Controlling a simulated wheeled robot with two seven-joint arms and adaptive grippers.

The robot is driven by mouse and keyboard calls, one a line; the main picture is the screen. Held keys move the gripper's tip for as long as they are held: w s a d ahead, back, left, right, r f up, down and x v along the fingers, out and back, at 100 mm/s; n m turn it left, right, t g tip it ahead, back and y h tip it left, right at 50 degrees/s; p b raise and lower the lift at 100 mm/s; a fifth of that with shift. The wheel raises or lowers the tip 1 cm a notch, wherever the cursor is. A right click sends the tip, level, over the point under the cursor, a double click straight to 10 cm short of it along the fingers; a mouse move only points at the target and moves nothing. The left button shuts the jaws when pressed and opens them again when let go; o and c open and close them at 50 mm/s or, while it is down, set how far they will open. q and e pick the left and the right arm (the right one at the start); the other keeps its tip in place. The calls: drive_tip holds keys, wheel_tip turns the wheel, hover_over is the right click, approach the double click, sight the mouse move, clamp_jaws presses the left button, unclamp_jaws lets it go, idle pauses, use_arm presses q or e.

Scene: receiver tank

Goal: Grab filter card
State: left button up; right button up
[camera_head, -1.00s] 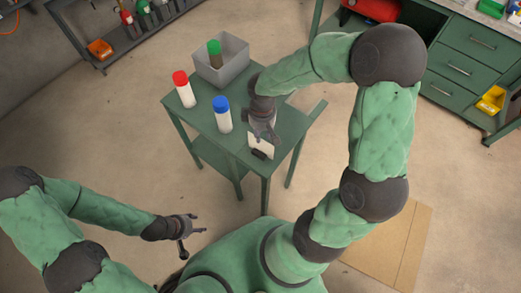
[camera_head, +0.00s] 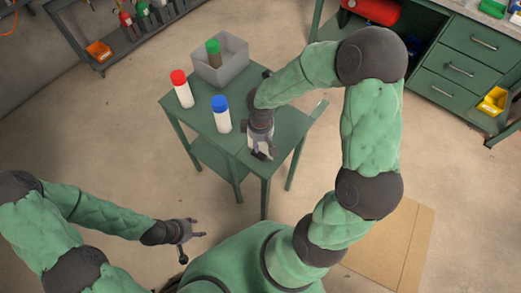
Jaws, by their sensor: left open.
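The white filter card (camera_head: 254,144) is at the front corner of the green table, mostly hidden under my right gripper. A small dark piece shows at its near edge. My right gripper (camera_head: 262,151) points down over the card, and its fingers overlap the card in the picture. I cannot tell whether the fingers touch or close on it. My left gripper (camera_head: 193,230) is open and empty, low at the left of my body and away from the table.
The green table (camera_head: 198,119) also holds a red-capped bottle (camera_head: 182,92), a blue-capped bottle (camera_head: 222,118) and a grey bin (camera_head: 225,70) with a green-capped bottle (camera_head: 213,54) inside. The blue-capped bottle stands left of my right gripper. Flat cardboard (camera_head: 385,245) lies on the floor.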

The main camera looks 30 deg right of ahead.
drive_tip(key=shift+f, duration=0.25)
idle(0.3)
clamp_jaws()
